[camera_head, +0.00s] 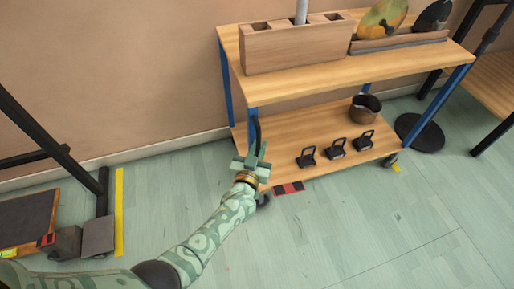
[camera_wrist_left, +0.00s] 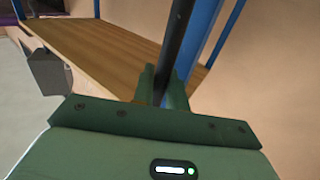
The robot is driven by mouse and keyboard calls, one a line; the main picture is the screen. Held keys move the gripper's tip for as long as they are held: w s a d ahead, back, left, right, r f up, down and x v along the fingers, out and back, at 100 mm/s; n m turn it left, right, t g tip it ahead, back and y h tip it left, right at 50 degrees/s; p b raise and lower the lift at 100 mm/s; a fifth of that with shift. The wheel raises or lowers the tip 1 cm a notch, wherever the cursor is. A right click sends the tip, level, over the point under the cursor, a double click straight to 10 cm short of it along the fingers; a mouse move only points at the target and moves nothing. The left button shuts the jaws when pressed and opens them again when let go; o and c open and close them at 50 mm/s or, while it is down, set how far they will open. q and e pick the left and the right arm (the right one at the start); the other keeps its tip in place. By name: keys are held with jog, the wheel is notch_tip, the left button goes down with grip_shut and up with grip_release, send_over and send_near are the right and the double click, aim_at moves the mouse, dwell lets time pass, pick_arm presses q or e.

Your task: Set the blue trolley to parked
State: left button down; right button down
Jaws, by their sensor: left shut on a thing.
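The blue trolley (camera_head: 300,80) has blue posts and two wooden shelves, and it stands against the wall. Its front right caster (camera_head: 390,158) shows; the near left wheel is mostly hidden by my arm. My left gripper (camera_head: 256,158) is at the trolley's near left corner, shut on a slim black bar (camera_head: 257,130) beside the blue post. In the left wrist view, the black bar (camera_wrist_left: 175,45) runs up between my left gripper's fingers (camera_wrist_left: 164,85), with a blue post (camera_wrist_left: 205,35) just behind. My right gripper is not in view.
A slotted wooden block (camera_head: 298,48) and a rack of discs (camera_head: 400,41) sit on top. Three black weights (camera_head: 336,148) and a pot (camera_head: 365,107) sit below. The front floor is clear.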

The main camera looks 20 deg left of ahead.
pick_arm(q)
jog(key=shift+d+f, duration=0.1)
jog(key=shift+d, duration=0.15)
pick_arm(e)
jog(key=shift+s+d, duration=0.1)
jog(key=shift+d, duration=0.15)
pick_arm(q)
jog(key=c, duration=1.8)
grip_release()
jog(key=o, duration=0.3)
jog(key=shift+w+d, duration=0.1)
jog(key=shift+d, duration=0.1)
jog(key=shift+a, duration=0.1)
